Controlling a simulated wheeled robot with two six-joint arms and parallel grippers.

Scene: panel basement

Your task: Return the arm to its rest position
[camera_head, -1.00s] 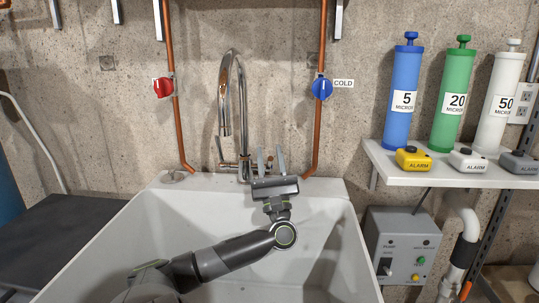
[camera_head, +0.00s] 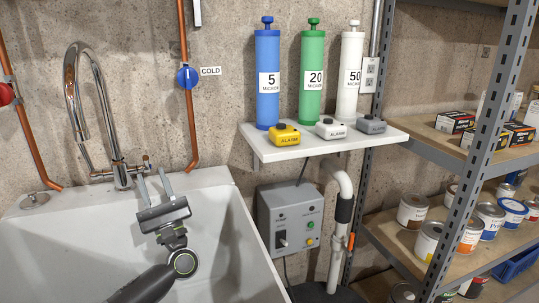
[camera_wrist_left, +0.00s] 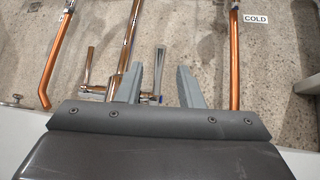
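My left gripper (camera_head: 154,185) is over the back part of the white sink (camera_head: 235,232), near the base of the chrome faucet (camera_head: 74,100). Its two grey fingers are spread apart, with nothing between them. In the left wrist view, the open fingers (camera_wrist_left: 158,84) point toward the wall, and the faucet's handles show behind and left of them. My left arm reaches in from the bottom of the head view. My right gripper is not in view.
A white shelf (camera_head: 262,147) holds blue, green and white filter cylinders and several alarm boxes. A grey control box (camera_head: 291,217) and a white pipe (camera_head: 340,230) are below it. Metal shelving (camera_head: 478,140) with paint cans stands at the right. Copper pipes flank the faucet.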

